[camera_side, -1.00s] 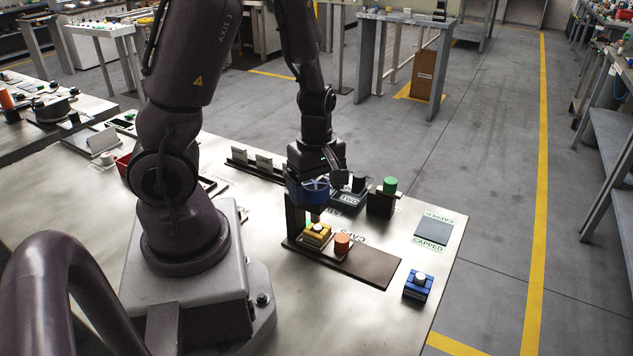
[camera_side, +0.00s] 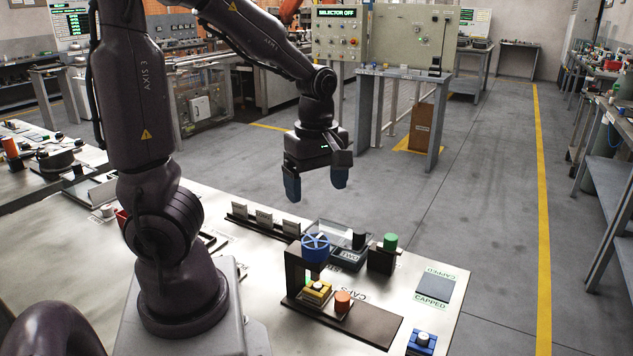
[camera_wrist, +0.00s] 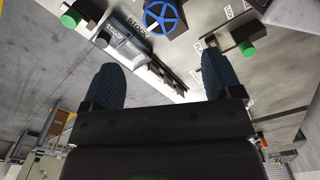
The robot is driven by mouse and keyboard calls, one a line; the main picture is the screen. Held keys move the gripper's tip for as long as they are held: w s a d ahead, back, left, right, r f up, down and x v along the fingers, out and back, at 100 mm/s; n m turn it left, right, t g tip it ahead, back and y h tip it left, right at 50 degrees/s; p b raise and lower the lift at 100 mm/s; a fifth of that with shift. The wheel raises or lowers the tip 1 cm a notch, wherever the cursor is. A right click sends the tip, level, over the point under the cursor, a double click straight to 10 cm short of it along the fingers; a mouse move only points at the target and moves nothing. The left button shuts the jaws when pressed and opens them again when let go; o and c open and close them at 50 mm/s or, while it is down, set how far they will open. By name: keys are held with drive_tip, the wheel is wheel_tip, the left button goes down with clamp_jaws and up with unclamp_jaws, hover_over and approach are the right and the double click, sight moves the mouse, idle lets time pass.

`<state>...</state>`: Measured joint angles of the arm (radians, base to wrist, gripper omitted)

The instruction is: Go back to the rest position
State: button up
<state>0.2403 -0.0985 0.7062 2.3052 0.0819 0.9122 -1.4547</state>
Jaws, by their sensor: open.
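My gripper (camera_side: 315,190) is open and empty, with its two blue fingers pointing down, high above the metal bench (camera_side: 165,250). In the wrist view its fingers (camera_wrist: 160,85) stand wide apart with nothing between them. Below it, a blue handwheel (camera_side: 315,246) sits on top of a dark stand; the wheel also shows in the wrist view (camera_wrist: 165,15). My gripper is clear of everything on the bench.
A yellow block (camera_side: 317,291) and an orange cap (camera_side: 343,301) are on the dark caps plate (camera_side: 370,325). A green-topped black block (camera_side: 383,258) stands behind.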

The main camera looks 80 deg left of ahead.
idle(0.5)
drive_tip(key=s+d+r+m+t, duration=0.3)
drive_tip(key=d+r+m, duration=0.6)
drive_tip(key=m, duration=1.2)
drive_tip(key=d+t, duration=0.2)
drive_tip(key=d, duration=0.1)
drive_tip(key=shift+d+r+t, duration=0.15)
drive_tip(key=shift+d+t, duration=0.05)
drive_tip(key=shift+t, duration=0.1)
drive_tip(key=shift+c, duration=0.2)
